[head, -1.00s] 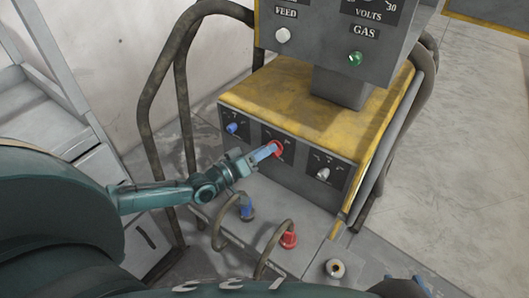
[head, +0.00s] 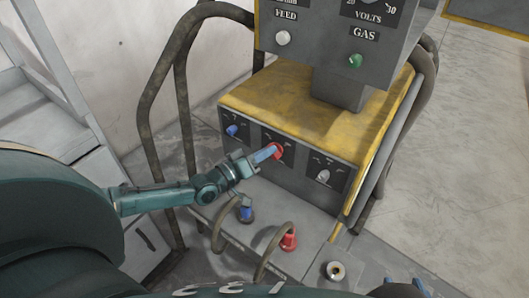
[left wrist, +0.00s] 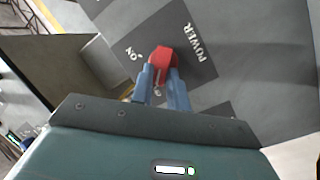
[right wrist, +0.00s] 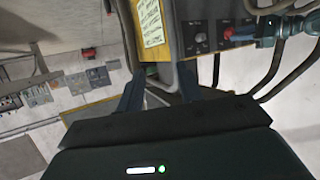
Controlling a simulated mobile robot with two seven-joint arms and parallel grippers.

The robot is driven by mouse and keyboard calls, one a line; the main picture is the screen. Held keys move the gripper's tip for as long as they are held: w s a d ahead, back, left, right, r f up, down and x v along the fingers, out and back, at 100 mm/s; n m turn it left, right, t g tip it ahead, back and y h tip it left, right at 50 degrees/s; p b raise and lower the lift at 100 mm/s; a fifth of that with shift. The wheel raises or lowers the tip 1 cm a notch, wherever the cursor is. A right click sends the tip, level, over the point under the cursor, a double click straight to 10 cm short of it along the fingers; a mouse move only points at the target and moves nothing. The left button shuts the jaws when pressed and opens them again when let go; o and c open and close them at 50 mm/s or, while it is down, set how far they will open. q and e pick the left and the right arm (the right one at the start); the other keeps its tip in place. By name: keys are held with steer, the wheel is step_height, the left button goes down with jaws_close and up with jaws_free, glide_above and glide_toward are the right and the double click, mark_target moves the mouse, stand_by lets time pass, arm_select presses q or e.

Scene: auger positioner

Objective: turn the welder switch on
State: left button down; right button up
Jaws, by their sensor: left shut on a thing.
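The red power switch (head: 279,151) is a knob on the middle front panel of the welder (head: 300,100), a grey box with a worn yellow top. My left gripper (head: 268,153) is shut on the knob. In the left wrist view, the red knob (left wrist: 161,60) sits between the two blue fingers of the left gripper (left wrist: 162,74). The words POWER and ON show on the panel around it. In the right wrist view, the fingers of my right gripper (right wrist: 158,80) are apart with nothing held, away from the switch.
A blue knob (head: 232,130) and a whitish knob (head: 323,176) flank the switch. Below stand blue (head: 246,214) and red (head: 289,238) cable plugs. Bent tube rails (head: 150,100) rise on the left. Floor is clear on the right (head: 470,150).

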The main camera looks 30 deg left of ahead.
steer(key=shift+r, duration=0.15)
arm_select(q)
steer(key=shift+s+d+r+m+g+y+p, duration=0.1)
steer(key=shift+d+m+g+y+p, duration=0.55)
steer(key=shift+m+p, duration=1.9)
steer(key=shift+s+d+r+m+t+y+p, duration=0.1)
steer(key=shift+m+y+p, duration=1.05)
steer(key=shift+m+p, duration=1.35)
steer(key=shift+d+r+m+g+y+p, duration=0.1)
steer(key=shift+d+m+g+y+p, duration=0.55)
steer(key=shift+m+p, duration=1.85)
arm_select(e)
step_height(320, 180, up, 7)
steer(key=m+g, duration=0.1)
steer(key=m, duration=0.1)
steer(key=shift+g+h, duration=0.3)
arm_select(q)
steer(key=shift+a+t+y, duration=0.25)
steer(key=shift+a+t, duration=0.05)
steer(key=shift+a, duration=0.05)
arm_select(e)
steer(key=shift+d, duration=0.1)
